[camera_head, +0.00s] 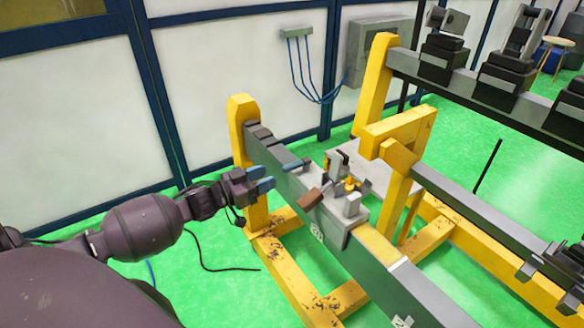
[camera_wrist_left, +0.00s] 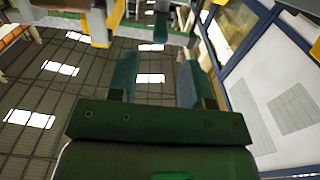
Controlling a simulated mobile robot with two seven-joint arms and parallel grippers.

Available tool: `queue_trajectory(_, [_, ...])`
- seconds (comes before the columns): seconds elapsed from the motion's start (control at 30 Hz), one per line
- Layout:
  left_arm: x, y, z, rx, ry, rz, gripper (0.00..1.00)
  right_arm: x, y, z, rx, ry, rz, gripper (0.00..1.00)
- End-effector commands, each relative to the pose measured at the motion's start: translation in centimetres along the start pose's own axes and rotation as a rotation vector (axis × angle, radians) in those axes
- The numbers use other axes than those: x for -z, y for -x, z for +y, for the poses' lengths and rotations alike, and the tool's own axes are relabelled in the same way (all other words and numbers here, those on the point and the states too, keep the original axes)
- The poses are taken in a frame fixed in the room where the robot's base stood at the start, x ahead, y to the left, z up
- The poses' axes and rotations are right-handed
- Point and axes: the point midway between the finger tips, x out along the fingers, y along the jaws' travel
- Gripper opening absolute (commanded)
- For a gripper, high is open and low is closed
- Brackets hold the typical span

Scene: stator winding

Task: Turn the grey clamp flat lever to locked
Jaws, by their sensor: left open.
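A grey clamp fixture (camera_head: 352,207) sits on top of the long grey beam of the yellow stand. A thin lever with a blue-grey grip (camera_head: 292,166) sticks out flat to the left from the fixture. I cannot tell for sure that this is the clamp's flat lever. My left gripper (camera_head: 264,179) is open and empty, just left of the grip's end and apart from it. In the left wrist view, the open blue fingers (camera_wrist_left: 156,78) stand apart, and a dark blue grip end (camera_wrist_left: 160,27) shows beyond them. My right gripper is not in view.
A brown block (camera_head: 309,199) and small yellow-tipped parts (camera_head: 350,184) sit on the fixture. A yellow post (camera_head: 240,120) rises at the beam's far end, close to my gripper. A second yellow stand (camera_head: 376,75) with black devices is to the right. Green floor is around.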

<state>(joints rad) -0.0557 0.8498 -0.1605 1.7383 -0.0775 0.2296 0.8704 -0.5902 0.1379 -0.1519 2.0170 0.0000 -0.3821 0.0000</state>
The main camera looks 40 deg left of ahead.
Motion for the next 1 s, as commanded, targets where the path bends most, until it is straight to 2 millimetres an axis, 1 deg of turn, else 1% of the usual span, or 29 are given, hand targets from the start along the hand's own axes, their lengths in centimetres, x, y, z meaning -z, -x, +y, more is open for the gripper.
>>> queue_trajectory(0.03, [-0.1,-0.9,0.0,0.0,-0.001,0.001,0.45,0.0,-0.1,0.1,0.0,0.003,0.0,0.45])
queue_trajectory(0.1, [-0.1,-2.0,0.0,0.0,0.0,0.0,0.45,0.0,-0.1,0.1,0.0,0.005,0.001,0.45])
queue_trajectory(0.3, [-0.1,-5.0,0.0,0.001,-0.001,0.0,0.45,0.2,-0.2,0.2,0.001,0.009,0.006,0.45])
queue_trajectory(0.5, [-0.1,-7.2,0.0,0.001,0.0,-0.001,0.45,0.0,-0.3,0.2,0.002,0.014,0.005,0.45])
queue_trajectory(0.7, [-0.1,-8.1,0.0,0.001,-0.001,-0.002,0.45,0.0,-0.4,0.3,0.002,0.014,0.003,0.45])
queue_trajectory(0.97, [-0.1,-8.2,0.0,0.001,-0.001,-0.002,0.45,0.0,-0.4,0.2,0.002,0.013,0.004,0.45])
queue_trajectory(1.0, [-0.1,-8.1,0.0,0.001,-0.001,-0.002,0.4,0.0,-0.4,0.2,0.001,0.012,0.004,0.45])
